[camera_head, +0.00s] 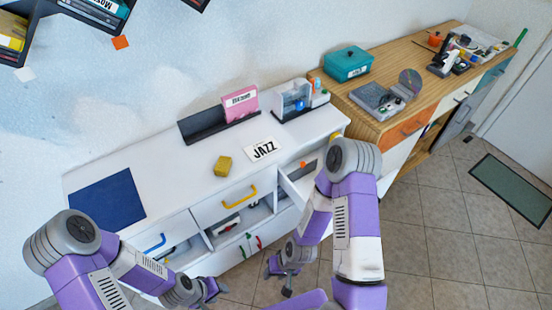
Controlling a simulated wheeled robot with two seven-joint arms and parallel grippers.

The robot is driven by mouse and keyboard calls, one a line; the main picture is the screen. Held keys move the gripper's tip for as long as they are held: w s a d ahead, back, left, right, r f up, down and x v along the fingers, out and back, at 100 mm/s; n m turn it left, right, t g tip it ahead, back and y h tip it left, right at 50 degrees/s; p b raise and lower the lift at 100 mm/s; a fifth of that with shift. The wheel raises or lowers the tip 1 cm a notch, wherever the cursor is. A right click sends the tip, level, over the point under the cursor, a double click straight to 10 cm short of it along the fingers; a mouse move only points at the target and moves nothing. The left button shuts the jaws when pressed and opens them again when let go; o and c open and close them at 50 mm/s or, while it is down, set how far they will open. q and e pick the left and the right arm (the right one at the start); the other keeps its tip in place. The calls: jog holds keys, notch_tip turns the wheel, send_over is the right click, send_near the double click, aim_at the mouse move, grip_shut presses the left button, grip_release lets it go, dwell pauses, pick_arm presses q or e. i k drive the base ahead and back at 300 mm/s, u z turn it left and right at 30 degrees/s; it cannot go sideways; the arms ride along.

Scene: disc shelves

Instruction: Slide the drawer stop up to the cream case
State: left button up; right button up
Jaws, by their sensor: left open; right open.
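I cannot clearly pick out the cream case or the drawer stop. A small pale case (228,223) lies in the open space below the yellow handle, but its colour is too unclear to name. A pulled-out drawer (292,186) on the right holds small dark and orange items and is partly hidden by my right arm. My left gripper (216,290) is open and empty, low in front of the cabinet's left part. My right gripper (279,272) is open and empty, low in front of the cabinet, below the pulled-out drawer.
The white cabinet top (185,165) bears a blue mat (107,201), a yellow block (223,166), a JAZZ card (263,149) and a pink case (240,104) in a dark rack. A wooden bench (400,95) with a teal box (347,64) stands right.

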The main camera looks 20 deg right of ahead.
aim_at(305, 169)
jog(key=u, duration=0.1)
jog(key=k, duration=0.8)
jog(key=z, duration=0.8)
jog(key=i, duration=0.45)
